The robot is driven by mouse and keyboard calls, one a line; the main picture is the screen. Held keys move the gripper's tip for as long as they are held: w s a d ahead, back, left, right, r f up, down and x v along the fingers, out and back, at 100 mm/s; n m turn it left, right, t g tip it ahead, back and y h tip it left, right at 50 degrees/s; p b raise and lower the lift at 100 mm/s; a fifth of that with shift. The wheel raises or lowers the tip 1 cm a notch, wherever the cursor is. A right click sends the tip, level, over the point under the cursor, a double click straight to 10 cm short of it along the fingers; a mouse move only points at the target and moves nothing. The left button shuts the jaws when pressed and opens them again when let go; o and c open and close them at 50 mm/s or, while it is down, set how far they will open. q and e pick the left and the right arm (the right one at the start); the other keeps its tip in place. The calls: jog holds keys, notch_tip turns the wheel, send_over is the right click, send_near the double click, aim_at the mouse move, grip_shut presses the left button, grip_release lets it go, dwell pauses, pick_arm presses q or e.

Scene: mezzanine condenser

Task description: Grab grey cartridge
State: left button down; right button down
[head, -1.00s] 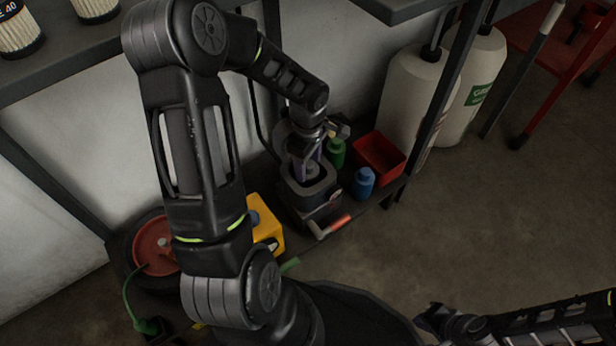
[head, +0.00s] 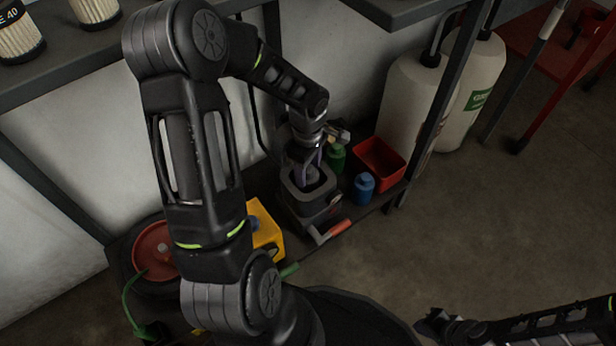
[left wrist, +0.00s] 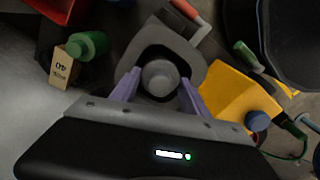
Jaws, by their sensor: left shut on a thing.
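The grey cartridge (left wrist: 160,77) shows end-on in the left wrist view, round and light grey, inside the wide opening of a dark grey housing (left wrist: 143,45). The housing (head: 322,208) stands on the low shelf in the head view. My left gripper (head: 311,168) reaches down into the opening from above. Its purple fingers (left wrist: 160,88) are shut on the cartridge from both sides. The lower part of the cartridge is hidden. My right gripper (head: 428,324) is at the bottom right of the head view, dark and away from the housing; its jaws are unclear.
A green bottle (head: 336,158), a blue bottle (head: 363,187) and a red bin (head: 381,160) stand right of the housing. A red-handled tool (head: 338,229) lies in front. A frame post (head: 436,115) rises at right.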

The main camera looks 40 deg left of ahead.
pick_arm(q)
notch_tip(320, 180, up, 10)
jog(key=p, duration=0.3)
jog(key=shift+p, duration=0.35)
